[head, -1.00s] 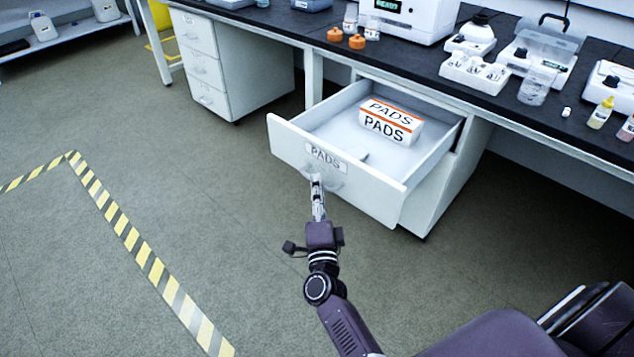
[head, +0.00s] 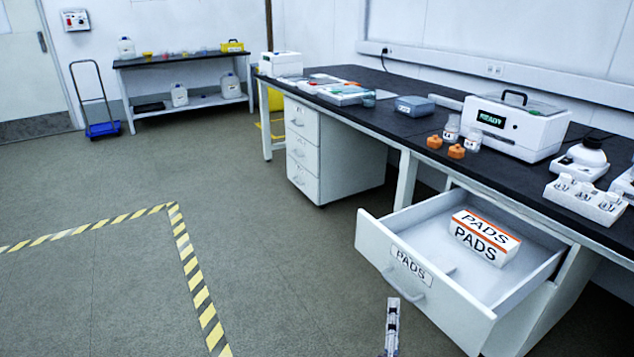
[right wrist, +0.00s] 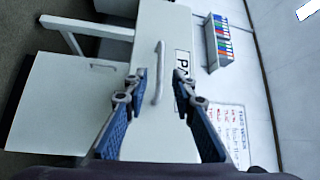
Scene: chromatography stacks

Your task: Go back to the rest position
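My right gripper (head: 391,325) shows at the bottom edge of the head view, just in front of the open drawer. In the right wrist view my right gripper (right wrist: 160,88) is open and empty, its two fingers well apart. The drawer handle (right wrist: 158,72) shows beyond and between them, not gripped. The drawer front (head: 372,250) bears a PADS label (head: 410,265). The drawer stands pulled out, with a white and orange PADS box (head: 485,237) inside. My left gripper is in neither view.
The dark bench top (head: 400,122) carries a machine reading READY (head: 518,125), orange caps (head: 456,152) and bottles. A closed drawer unit (head: 335,150) stands under it. Striped tape (head: 190,265) marks the floor. The floor left of the drawer is clear.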

